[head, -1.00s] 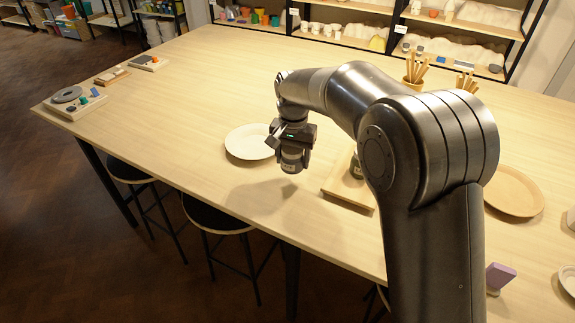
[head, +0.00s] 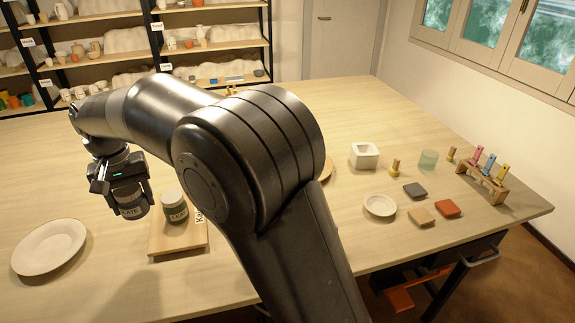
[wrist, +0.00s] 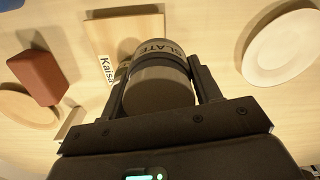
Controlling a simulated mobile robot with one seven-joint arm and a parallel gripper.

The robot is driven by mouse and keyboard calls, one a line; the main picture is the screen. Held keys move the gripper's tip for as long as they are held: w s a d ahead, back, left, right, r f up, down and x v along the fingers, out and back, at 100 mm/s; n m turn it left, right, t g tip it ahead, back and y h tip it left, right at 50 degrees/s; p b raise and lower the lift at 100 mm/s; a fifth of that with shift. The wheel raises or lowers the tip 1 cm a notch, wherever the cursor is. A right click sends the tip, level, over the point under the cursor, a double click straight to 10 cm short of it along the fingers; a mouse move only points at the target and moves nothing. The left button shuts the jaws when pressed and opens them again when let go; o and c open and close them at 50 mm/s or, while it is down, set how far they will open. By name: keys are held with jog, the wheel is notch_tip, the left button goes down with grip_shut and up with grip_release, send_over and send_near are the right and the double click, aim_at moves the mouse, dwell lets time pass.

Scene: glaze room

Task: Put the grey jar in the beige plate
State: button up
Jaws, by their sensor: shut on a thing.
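My gripper (head: 131,208) is shut on a grey jar (head: 133,211) with a SLATE label, held above the table between a pale cream plate and a wooden board. The jar (wrist: 158,85) also shows between the fingers in the wrist view. The cream plate (head: 48,247) lies empty at the left; in the wrist view the plate (wrist: 285,48) is at the upper right. A tan-beige plate (wrist: 22,108) lies at the left of the wrist view. In the head view only a bit of its rim (head: 328,168) shows past my arm.
The wooden board (head: 165,246) with a name label bears a second, green-grey jar (head: 175,207). A reddish-brown block (wrist: 38,77) is near the tan plate. At the right are a small dish (head: 380,206), a white square pot (head: 364,154), coloured tiles (head: 447,208) and a tool rack (head: 483,184).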

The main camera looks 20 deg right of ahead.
aim_at(127, 188)
notch_tip(127, 188, up, 3)
jog(key=shift+r, duration=0.2)
jog(key=shift+w+d+r, duration=0.1)
jog(key=shift+w+d, duration=0.3)
jog(key=shift+d, duration=0.15)
jog(key=w+d+m, duration=0.3)
jog(key=w+d, duration=0.1)
jog(key=d, duration=0.5)
jog(key=w+d+m, duration=0.3)
jog(key=w+d, duration=0.1)
jog(key=d, duration=0.5)
jog(key=w+d+m, duration=0.3)
jog(key=w+d, duration=0.1)
jog(key=d, duration=0.5)
jog(key=s+d+m, duration=0.2)
jog(key=d+m, duration=0.6)
jog(key=d, duration=1.7)
jog(key=w+a+f, duration=0.2)
jog(key=a+f, duration=0.1)
jog(key=f, duration=0.1)
jog(key=w+a+f, duration=0.3)
jog(key=f, duration=0.1)
jog(key=w+a+f, duration=0.2)
jog(key=a+f, duration=0.1)
jog(key=f, duration=0.1)
jog(key=shift+w, duration=0.3)
jog(key=shift+f, duration=2)
jog(key=shift+a+f, duration=0.1)
